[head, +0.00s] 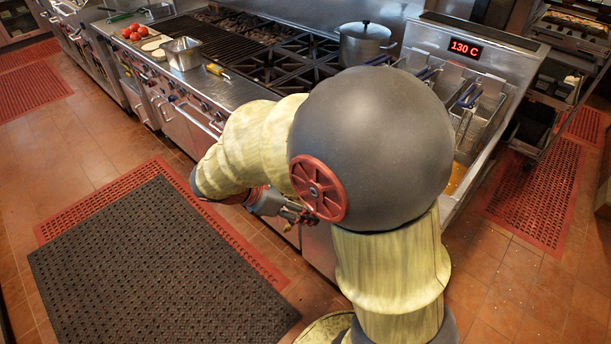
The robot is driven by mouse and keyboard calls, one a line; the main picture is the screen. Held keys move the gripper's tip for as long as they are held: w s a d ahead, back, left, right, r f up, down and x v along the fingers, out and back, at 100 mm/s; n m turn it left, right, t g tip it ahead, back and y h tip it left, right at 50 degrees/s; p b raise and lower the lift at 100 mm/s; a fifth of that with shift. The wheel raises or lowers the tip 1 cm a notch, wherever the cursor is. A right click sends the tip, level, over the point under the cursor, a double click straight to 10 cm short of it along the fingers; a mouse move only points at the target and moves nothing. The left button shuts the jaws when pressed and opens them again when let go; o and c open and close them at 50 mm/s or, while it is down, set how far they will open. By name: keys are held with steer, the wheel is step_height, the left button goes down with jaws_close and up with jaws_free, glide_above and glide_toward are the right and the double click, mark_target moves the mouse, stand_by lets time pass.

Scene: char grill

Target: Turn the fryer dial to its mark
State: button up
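The fryer (513,68) stands at the right end of the cooking line in the head view. Its red display (466,48) reads 130 C. Wire baskets (482,104) with dark handles hang in its vat. The fryer dial and its mark are not visible; my arm covers much of the fryer's front. My gripper (297,214) is low, left of the fryer, in front of the range's front panel. It is small and partly covered by my arm, so its fingers cannot be made out clearly.
A lidded pot (364,44) stands on the burners left of the fryer. A steel pan (183,53), tomatoes (132,32) and a yellow-handled tool (217,70) sit on the counter farther left. Oven handles (199,122) stick out. A dark floor mat (150,265) lies in the open aisle.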

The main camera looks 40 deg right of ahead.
steer(key=w+d+f+n+t+h+p, duration=0.1)
steer(key=w+d+f+n+t+h, duration=0.15)
steer(key=w+f+n+h, duration=0.6)
steer(key=w+d+f+n+t+h+p, duration=0.15)
steer(key=w+d+f+n, duration=0.35)
steer(key=n, duration=0.8)
steer(key=w+d+r+b, duration=0.1)
steer(key=d+r+b, duration=0.1)
steer(key=d, duration=0.4)
steer(key=shift+w+d+y+b, duration=0.15)
steer(key=shift+d+y+b, duration=0.15)
steer(key=shift+y, duration=0.1)
steer(key=shift+m, duration=0.25)
steer(key=shift+c, duration=1.2)
steer(key=shift+t, duration=0.3)
steer(key=c, duration=1)
steer(key=shift+o, duration=0.2)
